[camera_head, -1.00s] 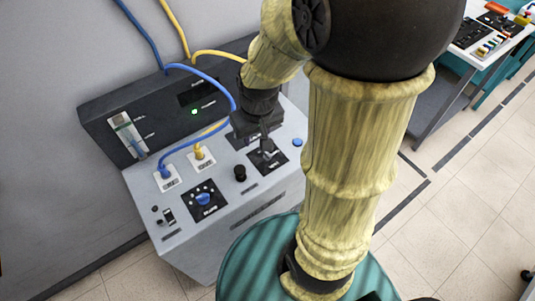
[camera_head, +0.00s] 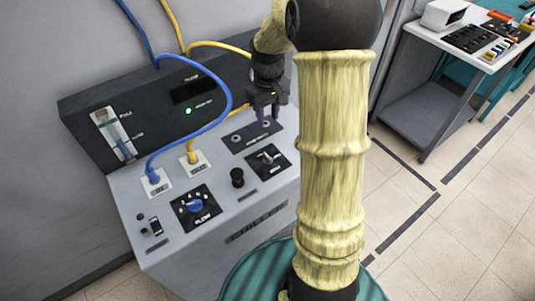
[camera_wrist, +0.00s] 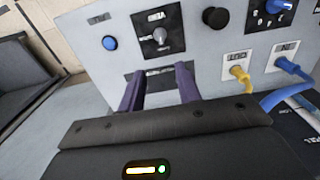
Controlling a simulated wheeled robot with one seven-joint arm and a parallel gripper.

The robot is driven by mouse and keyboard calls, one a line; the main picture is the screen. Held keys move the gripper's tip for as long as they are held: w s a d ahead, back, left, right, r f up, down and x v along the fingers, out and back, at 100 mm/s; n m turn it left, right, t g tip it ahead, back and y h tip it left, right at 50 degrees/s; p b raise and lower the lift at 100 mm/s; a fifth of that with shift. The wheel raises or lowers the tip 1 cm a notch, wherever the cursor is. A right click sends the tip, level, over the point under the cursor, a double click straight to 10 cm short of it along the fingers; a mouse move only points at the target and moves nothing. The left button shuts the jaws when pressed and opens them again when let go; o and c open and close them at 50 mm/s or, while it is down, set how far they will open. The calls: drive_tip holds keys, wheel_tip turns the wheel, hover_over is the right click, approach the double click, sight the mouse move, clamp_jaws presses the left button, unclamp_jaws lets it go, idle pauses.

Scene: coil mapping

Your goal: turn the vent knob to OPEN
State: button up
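The vent knob (camera_head: 268,158) is a small dark grey knob on a black plate at the right of the console top. It also shows in the wrist view (camera_wrist: 159,36), with a pale pointer mark; the plate's small lettering is too blurred to read its setting. My gripper (camera_head: 266,118) is above the console, behind the knob and apart from it. In the wrist view its two purple fingers (camera_wrist: 158,85) stand apart with nothing between them, and the knob lies beyond their tips.
The blue flow knob (camera_head: 195,206), a black button (camera_head: 237,177), and blue (camera_head: 153,178) and yellow (camera_head: 192,156) cable plugs are on the console (camera_head: 222,213). A blue button (camera_wrist: 109,43) is beside the vent plate. A white table (camera_head: 460,52) stands right.

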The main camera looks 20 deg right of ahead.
sight(268, 156)
wheel_tip(268, 156, down, 17)
drive_tip(key=shift+f, duration=0.15)
idle(0.5)
clamp_jaws()
